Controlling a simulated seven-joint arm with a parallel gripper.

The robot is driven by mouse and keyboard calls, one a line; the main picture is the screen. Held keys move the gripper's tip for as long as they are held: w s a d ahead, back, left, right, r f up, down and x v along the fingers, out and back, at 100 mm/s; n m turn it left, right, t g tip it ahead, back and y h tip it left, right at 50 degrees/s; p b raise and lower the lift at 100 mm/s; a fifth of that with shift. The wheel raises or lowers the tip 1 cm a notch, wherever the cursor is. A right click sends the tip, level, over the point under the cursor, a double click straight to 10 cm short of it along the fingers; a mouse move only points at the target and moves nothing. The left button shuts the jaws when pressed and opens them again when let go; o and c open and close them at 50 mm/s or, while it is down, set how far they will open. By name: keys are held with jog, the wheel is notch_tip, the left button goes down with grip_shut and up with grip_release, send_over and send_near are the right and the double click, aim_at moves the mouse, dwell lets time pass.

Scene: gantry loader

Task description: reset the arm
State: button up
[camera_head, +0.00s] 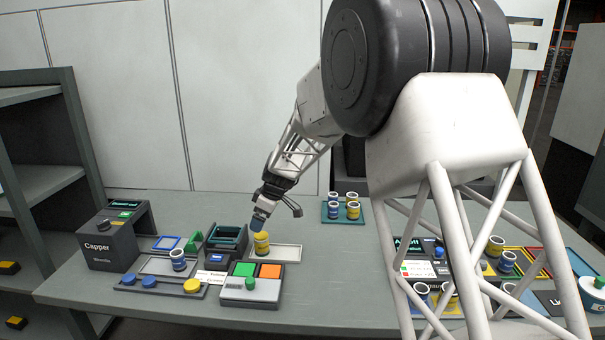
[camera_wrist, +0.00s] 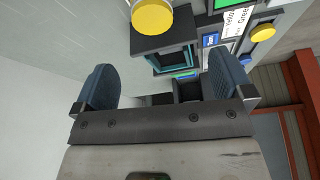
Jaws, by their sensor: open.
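My gripper (camera_head: 260,212) is over the middle of the table, at the end of my arm reaching down from the upper right. In the wrist view its two blue fingers (camera_wrist: 166,87) stand wide apart with nothing between them. A yellow container (camera_head: 262,243) stands just below the fingertips in the head view. A yellow round top (camera_wrist: 152,14) shows beyond the fingers at the upper edge of the wrist view. I cannot tell from the head view whether the gripper touches the container.
The Capper machine (camera_head: 108,240) stands at the table's left. A control box (camera_head: 252,284) with green and orange pads is in front. A teal tray (camera_head: 324,214) with several containers is at the back. More containers and panels lie right, partly behind my arm. Shelves (camera_head: 45,180) stand left.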

jog(key=s+d+r+m+h, duration=0.1)
jog(key=s+d+r+m, duration=0.2)
jog(key=s+d+r, duration=0.35)
jog(key=s+d+r+m+t, duration=0.1)
jog(key=s+d+r+m, duration=0.15)
jog(key=s+d, duration=0.6)
jog(key=s+d+r+m+h, duration=0.1)
jog(key=s+d+r+m, duration=0.2)
jog(key=s+d+r, duration=0.5)
jog(key=s+d+f+m, duration=0.1)
jog(key=s+d+m, duration=0.1)
jog(key=s+d, duration=0.3)
jog(key=s+d+f+m+h, duration=0.1)
jog(key=s+d+f+m, duration=0.1)
jog(key=s, duration=1.1)
jog(key=s+d+f+m+t+h, duration=0.1)
jog(key=s+d+m, duration=0.3)
jog(key=s+d, duration=0.3)
jog(key=s, duration=0.2)
jog(key=shift+s+d+f, duration=0.2)
jog(key=shift+s+d, duration=0.1)
jog(key=shift+d, duration=0.05)
